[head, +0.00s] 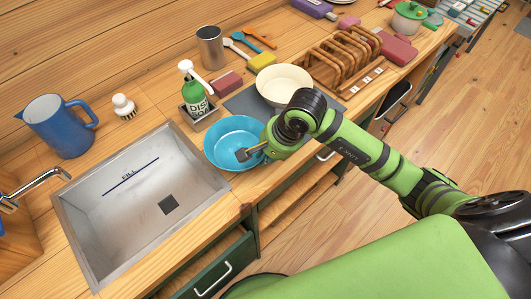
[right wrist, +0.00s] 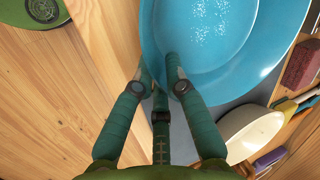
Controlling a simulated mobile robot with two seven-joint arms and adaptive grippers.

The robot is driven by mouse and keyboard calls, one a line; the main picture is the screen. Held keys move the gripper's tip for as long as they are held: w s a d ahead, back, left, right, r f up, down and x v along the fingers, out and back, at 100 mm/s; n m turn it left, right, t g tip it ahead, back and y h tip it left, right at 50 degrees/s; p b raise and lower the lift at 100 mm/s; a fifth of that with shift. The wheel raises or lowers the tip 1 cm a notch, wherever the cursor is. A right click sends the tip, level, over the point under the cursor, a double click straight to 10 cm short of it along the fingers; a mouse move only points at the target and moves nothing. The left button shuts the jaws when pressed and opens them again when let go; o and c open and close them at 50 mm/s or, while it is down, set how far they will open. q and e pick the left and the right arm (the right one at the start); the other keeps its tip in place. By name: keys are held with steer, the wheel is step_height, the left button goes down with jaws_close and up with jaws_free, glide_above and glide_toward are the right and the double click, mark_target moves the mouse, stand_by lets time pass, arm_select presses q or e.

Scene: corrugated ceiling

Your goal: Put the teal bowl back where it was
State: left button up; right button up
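The teal bowl (head: 234,142) shows bright blue in the head view, between the sink and the cream bowl, over the front of the counter. In the right wrist view the teal bowl (right wrist: 215,65) fills the top, with white specks inside. My right gripper (head: 250,152) is at the bowl's near right rim. In the right wrist view its fingers (right wrist: 158,72) are close together, one inside the bowl and one outside, with the rim between them. I cannot tell whether the bowl touches the counter. My left gripper is not in view.
The sink (head: 140,200) is left of the bowl. A grey mat (head: 245,102) lies beside it, with a cream bowl (head: 284,80). A soap bottle (head: 194,90), sponges and a wooden rack (head: 345,55) stand behind. A blue jug (head: 60,125) is at the far left.

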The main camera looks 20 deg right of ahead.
stand_by(0.3)
steer(key=shift+r, duration=0.25)
steer(key=shift+d+r, duration=0.1)
steer(key=shift+r, duration=0.2)
steer(key=b+v, duration=0.1)
steer(key=v, duration=1)
steer(key=shift+b, duration=0.4)
